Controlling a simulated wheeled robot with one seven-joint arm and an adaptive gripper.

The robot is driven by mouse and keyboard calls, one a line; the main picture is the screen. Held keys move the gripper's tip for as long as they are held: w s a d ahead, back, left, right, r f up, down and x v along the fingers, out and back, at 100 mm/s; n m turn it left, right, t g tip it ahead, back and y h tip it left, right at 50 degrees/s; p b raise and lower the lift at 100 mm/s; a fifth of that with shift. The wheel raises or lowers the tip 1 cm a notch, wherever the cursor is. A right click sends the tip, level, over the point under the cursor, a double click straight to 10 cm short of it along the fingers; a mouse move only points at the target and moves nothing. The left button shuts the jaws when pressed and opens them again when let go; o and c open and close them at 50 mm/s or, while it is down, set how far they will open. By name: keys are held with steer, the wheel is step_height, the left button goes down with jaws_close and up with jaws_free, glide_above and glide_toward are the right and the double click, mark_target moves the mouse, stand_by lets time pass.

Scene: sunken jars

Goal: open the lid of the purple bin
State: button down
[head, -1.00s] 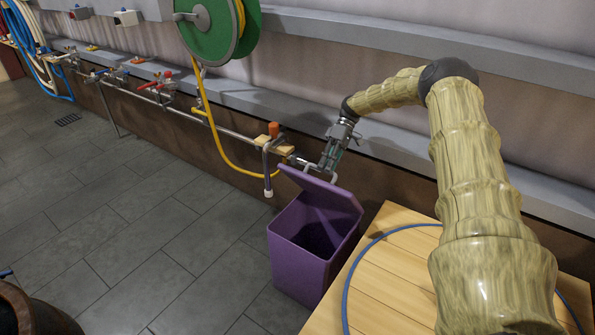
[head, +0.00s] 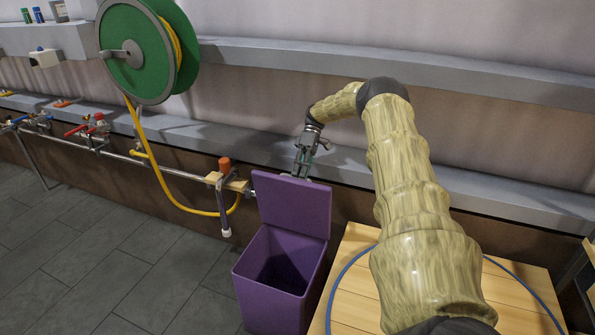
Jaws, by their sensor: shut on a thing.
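The purple bin (head: 266,302) stands on the floor left of the wooden platform, its top open and its inside dark. Its purple lid (head: 292,205) is raised nearly upright on the far side of the opening. My gripper (head: 299,174) is at the top edge of the lid, shut on the lid's edge or handle there. The exact grip is too small to make out. My arm reaches over from the right.
A wooden platform (head: 352,245) with a blue hose (head: 333,290) lies right of the bin. Behind runs a pipe with taps (head: 98,133) and an orange-topped fitting (head: 225,165). A green hose reel (head: 150,50) with a yellow hose hangs at upper left. Tiled floor (head: 130,270) at left is clear.

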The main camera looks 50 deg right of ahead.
steer(key=shift+s+d+f, duration=0.1)
steer(key=shift+s+f, duration=0.15)
steer(key=shift+f, duration=0.3)
steer(key=shift+s+f, duration=0.25)
steer(key=shift+f, duration=0.3)
steer(key=c, duration=1.9)
jaws_free()
steer(key=o, duration=0.7)
steer(key=shift+w+d+f, duration=0.15)
steer(key=shift+w+f, duration=0.2)
steer(key=shift+f, duration=0.1)
steer(key=shift+r, duration=0.3)
steer(key=shift+c, duration=1.2)
steer(key=v, duration=0.8)
steer(key=shift+w+r, duration=0.15)
steer(key=shift+w, duration=0.1)
